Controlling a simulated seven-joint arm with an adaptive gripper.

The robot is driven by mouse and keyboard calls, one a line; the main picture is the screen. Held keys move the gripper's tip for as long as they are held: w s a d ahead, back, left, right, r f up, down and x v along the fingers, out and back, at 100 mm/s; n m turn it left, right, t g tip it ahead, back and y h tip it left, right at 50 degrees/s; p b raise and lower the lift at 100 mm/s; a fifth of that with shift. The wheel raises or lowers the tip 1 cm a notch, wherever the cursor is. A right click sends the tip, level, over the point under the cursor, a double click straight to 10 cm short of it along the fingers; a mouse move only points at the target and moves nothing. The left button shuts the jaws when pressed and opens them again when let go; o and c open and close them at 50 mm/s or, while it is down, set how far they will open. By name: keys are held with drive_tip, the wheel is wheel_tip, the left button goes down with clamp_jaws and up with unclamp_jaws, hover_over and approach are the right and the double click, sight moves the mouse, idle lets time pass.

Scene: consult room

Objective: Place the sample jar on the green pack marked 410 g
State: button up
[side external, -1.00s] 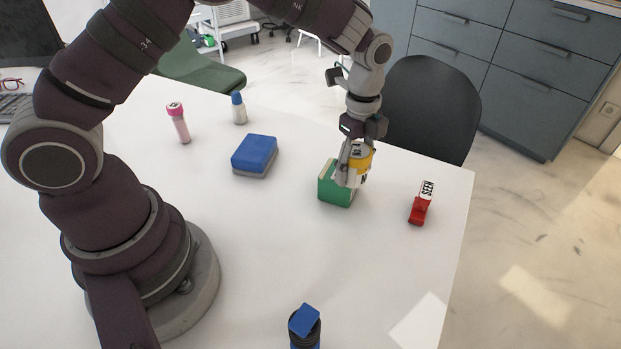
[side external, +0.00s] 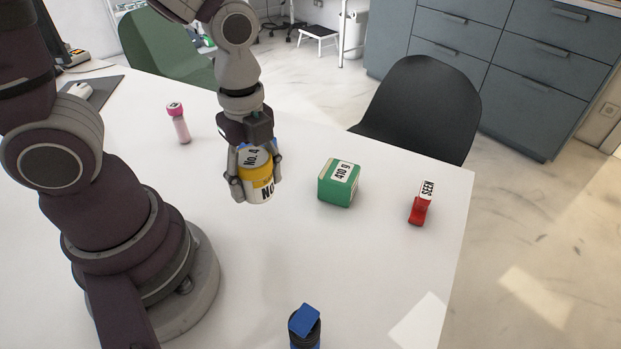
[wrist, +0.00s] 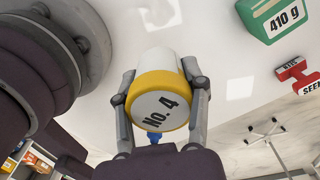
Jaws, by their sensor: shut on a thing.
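The sample jar (side external: 261,184) is white with a yellow lid marked "No. 4". My gripper (side external: 254,190) is shut on it, one finger on each side, and holds it above the table, to the left of the green pack. In the wrist view the jar (wrist: 158,100) sits between both fingers of my gripper (wrist: 160,85), lid towards the camera. The green pack (side external: 335,192) stands on the table with a white "410 g" label on top, and nothing is on it. It also shows at the top right of the wrist view (wrist: 264,22).
A red stamp (side external: 419,212) marked "SEEN" lies right of the pack. A pink-capped tube (side external: 180,125) stands at the back left. A dark bottle with a blue top (side external: 304,322) stands at the front. The table (side external: 380,265) is clear between the pack and that bottle.

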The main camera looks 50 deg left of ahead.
sight(340, 171)
drive_tip(key=n, duration=0.3)
drive_tip(key=shift+s+a+n, duration=0.3)
drive_tip(key=shift+a+n, duration=0.1)
drive_tip(key=n, duration=0.4)
drive_tip(key=shift+a+r, duration=0.1)
drive_tip(key=shift+a, duration=0.25)
drive_tip(key=shift+w+n, duration=0.15)
drive_tip(key=shift+n, duration=0.35)
drive_tip(key=w, duration=0.5)
drive_tip(key=w+f, duration=0.1)
drive_tip(key=w, duration=0.4)
drive_tip(key=w+d, duration=0.1)
drive_tip(key=w, duration=0.4)
drive_tip(key=shift+w+d+f, duration=0.1)
drive_tip(key=shift+w+f, duration=0.2)
drive_tip(key=shift+f, duration=1.7)
drive_tip(key=o, duration=1.2)
drive_tip(key=shift+f, duration=0.15)
